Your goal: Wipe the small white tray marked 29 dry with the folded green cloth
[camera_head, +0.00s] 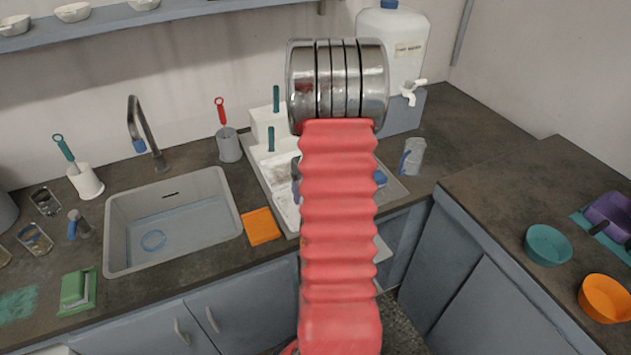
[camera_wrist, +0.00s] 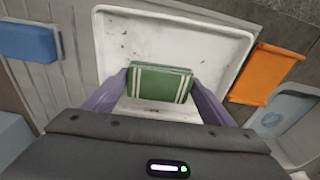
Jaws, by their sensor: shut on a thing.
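My gripper (camera_wrist: 160,82) has its two purple fingers shut on the folded green cloth (camera_wrist: 160,70), which has white stripes. The cloth is over the floor of a white tray (camera_wrist: 110,38) in the wrist view; whether it touches the floor I cannot tell. The tray has dark specks and a brownish smear just below the cloth. No number shows on it. In the head view my red arm hides the cloth and most of my gripper. A white tray (camera_head: 284,207) shows partly there, left of the arm.
The orange cloth (camera_head: 260,226) lies between the tray and the sink (camera_head: 172,262). A blue sponge (camera_wrist: 28,42) lies on the other side. Upright brushes and a white canister with a tap (camera_head: 398,50) stand behind. Teal (camera_head: 548,245) and orange (camera_head: 605,298) bowls are on the right counter.

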